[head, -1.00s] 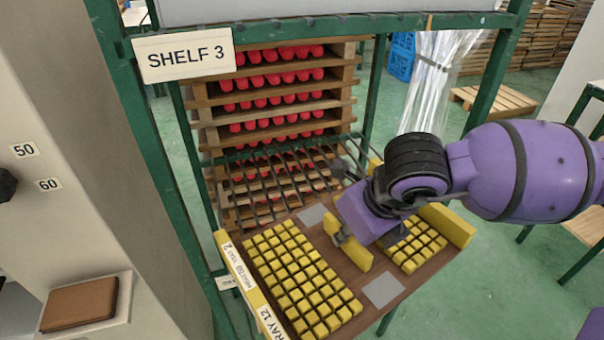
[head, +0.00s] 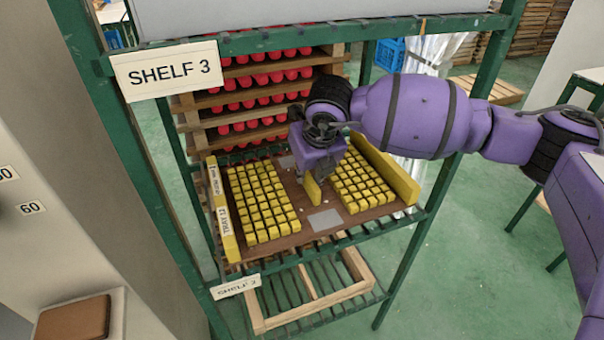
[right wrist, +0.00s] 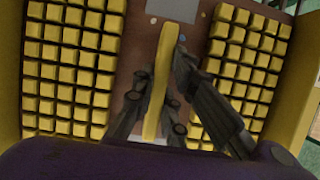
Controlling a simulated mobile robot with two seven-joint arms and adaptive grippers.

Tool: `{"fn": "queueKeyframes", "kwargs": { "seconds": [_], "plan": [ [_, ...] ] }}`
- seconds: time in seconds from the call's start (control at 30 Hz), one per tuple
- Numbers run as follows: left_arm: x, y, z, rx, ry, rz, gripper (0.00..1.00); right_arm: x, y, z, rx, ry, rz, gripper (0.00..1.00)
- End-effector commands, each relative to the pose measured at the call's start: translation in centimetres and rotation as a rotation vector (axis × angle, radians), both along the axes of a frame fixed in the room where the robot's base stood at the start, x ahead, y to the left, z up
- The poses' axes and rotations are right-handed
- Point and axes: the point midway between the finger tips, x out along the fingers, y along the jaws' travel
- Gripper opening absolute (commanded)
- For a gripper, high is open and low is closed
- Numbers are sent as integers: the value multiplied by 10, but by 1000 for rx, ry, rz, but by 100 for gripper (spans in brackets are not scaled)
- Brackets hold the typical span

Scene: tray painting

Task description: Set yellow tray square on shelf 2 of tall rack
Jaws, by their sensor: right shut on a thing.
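The yellow tray has yellow side walls (head: 388,168), a brown base (head: 290,226) and several small yellow blocks in two groups. In the head view it is inside the green rack, over the slatted level beneath the SHELF 3 sign (head: 168,70). It looks roughly in line with the rack. I cannot tell whether it rests fully on the slats. My right gripper (head: 315,180) is shut on the tray's upright yellow centre handle (head: 312,189). The right wrist view shows the handle (right wrist: 160,80) between the fingers (right wrist: 158,92). My left gripper is out of view.
A smaller shelf label (head: 235,287) hangs on the green front rail below the tray. A lower level holds a wooden frame (head: 262,312). Stacked racks of red pieces (head: 262,78) stand behind. A green post (head: 130,150) stands left of the tray, another (head: 405,265) right.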

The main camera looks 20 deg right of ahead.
Motion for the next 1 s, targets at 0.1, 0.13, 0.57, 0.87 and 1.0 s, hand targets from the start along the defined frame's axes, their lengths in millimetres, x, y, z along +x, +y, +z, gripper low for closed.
{"fn": "queueKeyframes", "kwargs": {
  "seconds": [0.1,0.13,0.57,0.87,1.0],
  "plan": [
    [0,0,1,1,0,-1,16,22,1,4,3,-6,-1,0],
    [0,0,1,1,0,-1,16,25,1,3,3,-5,0,0],
    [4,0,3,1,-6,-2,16,34,1,-24,1,-2,0,0],
    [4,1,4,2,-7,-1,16,34,1,-33,1,-4,0,0],
    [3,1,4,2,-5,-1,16,33,0,-36,0,2,1,19]
  ]
}}
